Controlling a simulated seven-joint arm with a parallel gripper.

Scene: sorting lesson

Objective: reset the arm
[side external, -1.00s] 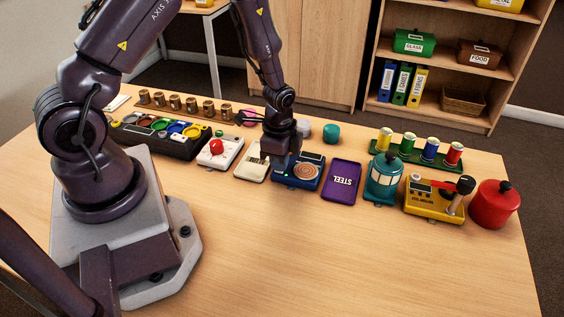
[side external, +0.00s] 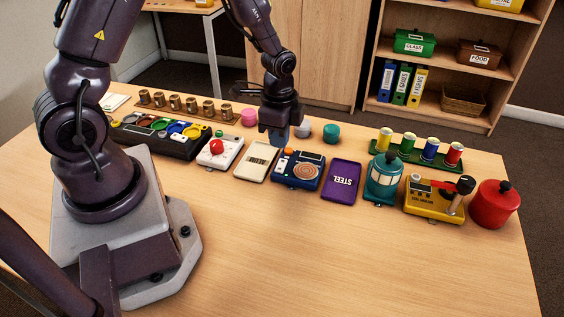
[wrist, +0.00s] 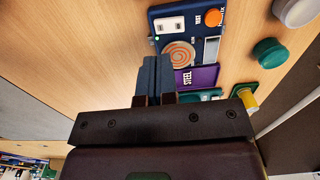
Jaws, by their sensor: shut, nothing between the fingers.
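My gripper (side external: 279,138) hangs over the wooden table, behind the beige and dark blue devices, in the side view. Its blue-grey fingers are together and hold nothing; they also show in the wrist view (wrist: 153,72). The dark blue device (side external: 298,170) with a copper spiral and an orange knob lies in front of the gripper, apart from it. It shows beyond the fingertips in the wrist view (wrist: 172,30). I cannot tell the exact height of the fingertips above the table.
A beige device (side external: 256,161), a white box with a red button (side external: 219,152), a purple STEEL tray (side external: 342,180), a teal lantern (side external: 383,180), a yellow device (side external: 435,202) and a red pot (side external: 494,205) stand in a row. The front table area (side external: 350,260) is clear.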

